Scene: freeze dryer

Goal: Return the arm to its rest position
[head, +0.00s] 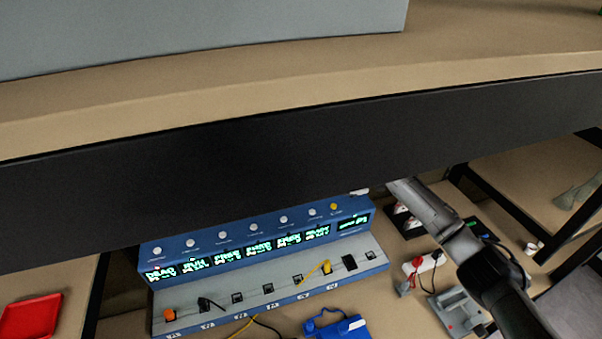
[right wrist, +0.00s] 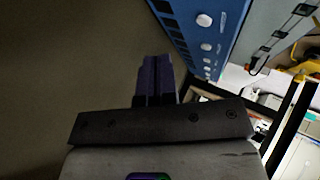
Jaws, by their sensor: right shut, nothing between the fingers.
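My right arm (head: 470,250) comes in from the lower right in the head view and reaches up and left. Its far end passes behind the black front edge of the shelf, so the fingertips are hidden there. In the right wrist view my right gripper (right wrist: 155,64) has its two dark fingers together, with nothing between them. Beside it, to the right in that view, is the blue panel (right wrist: 205,35) with round white knobs, apart from the fingers as far as I can tell. My left gripper is not in view.
A shelf with a black front edge (head: 230,155) crosses the head view above the blue device (head: 255,225) with lit displays. A red tray (head: 30,318) lies at lower left.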

